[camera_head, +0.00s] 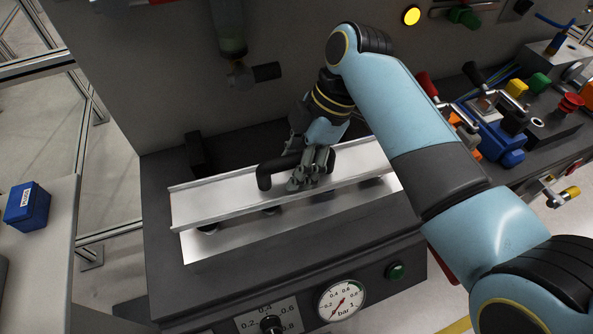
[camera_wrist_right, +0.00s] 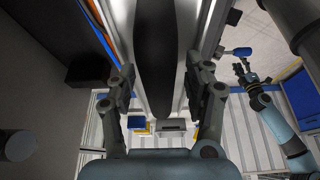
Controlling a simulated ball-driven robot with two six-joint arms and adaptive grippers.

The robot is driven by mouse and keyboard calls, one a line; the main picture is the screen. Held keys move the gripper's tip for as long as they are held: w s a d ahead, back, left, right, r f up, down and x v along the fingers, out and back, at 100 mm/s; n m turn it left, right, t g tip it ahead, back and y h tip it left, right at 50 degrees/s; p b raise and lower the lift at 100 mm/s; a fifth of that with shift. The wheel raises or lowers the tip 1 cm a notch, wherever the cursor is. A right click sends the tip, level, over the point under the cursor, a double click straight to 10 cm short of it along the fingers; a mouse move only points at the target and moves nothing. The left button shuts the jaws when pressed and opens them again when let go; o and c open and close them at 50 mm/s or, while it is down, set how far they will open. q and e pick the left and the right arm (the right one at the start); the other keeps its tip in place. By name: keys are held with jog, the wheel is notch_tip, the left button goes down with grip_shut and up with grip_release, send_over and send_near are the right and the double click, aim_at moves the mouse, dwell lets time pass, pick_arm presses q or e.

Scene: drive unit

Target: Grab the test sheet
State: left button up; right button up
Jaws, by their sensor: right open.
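My right gripper (camera_head: 308,170) is at the right part of the handle. In the right wrist view the handle (camera_wrist_right: 155,45) runs between the two open fingers, with visible gaps on both sides. The sheet shows beside it there (camera_wrist_right: 187,25). My left gripper (camera_wrist_right: 248,78) shows small at the right of the wrist view, away from the sheet; its jaw state is unclear.
A pressure gauge (camera_head: 342,299) and a green button (camera_head: 396,271) are on the machine front. A vertical grey panel (camera_head: 150,80) rises behind the sheet. Clamps and a blue vice (camera_head: 497,142) crowd the right. A blue box (camera_head: 27,207) sits on a left table.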

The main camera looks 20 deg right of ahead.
jog(key=c, duration=1.1)
grip_shut()
jog(key=shift+w, duration=0.1)
